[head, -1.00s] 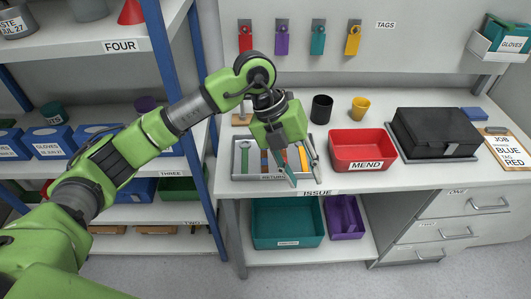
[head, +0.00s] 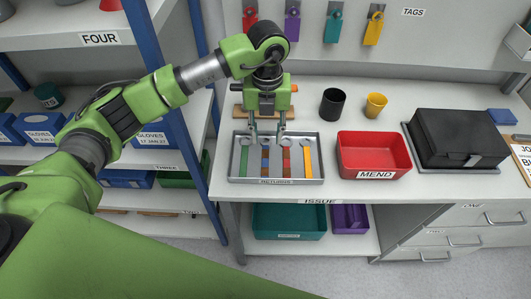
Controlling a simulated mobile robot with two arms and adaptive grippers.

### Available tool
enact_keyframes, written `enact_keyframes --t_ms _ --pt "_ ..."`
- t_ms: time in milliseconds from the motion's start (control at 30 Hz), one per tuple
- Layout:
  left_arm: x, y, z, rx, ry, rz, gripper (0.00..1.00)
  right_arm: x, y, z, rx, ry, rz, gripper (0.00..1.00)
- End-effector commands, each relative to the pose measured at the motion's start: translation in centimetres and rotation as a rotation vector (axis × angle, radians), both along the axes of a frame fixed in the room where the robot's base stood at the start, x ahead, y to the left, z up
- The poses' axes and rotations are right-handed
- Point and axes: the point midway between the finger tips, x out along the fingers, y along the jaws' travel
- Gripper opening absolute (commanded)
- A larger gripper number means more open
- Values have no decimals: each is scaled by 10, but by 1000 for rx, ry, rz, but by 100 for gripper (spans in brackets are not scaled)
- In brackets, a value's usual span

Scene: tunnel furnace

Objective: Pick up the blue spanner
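The grey tray labelled RETURNS (head: 276,182) lies on the worktop with several spanners in a row. From left to right they look green (head: 244,160), blue, red (head: 286,160) and yellow (head: 308,162). The blue spanner (head: 265,162) is second from the left, and some brownish patches show along it. My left gripper (head: 267,141) is open and empty, pointing down at the back part of the tray, with its fingers either side of the blue spanner's line. It appears to be above the spanner; the exact height is unclear. My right gripper is not in view.
A red MEND bin (head: 374,166) stands right of the tray. Behind are a black cup (head: 333,104) and a yellow cup (head: 376,105). A black case (head: 455,138) sits farther right. A blue shelf post (head: 172,105) stands left of the worktop.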

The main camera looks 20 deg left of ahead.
Motion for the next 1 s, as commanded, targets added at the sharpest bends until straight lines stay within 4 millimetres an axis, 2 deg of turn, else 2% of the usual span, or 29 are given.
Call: enact_keyframes --t_ms 67,167,333,467,633,900,1000 --pt "-1 0 -11 0 3 0 33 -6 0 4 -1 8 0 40" --pt "0 0 -20 1 1 -1 33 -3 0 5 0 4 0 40" --pt "-2 2 -31 0 3 0 33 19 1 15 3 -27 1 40" --pt "-7 4 -50 1 4 0 33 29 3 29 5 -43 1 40" --pt "-5 4 -71 -1 0 0 33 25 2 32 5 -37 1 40" --pt "-5 4 -75 -1 -1 -1 33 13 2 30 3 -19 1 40" --pt "-5 4 -75 -1 -1 -1 7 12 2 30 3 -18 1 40"
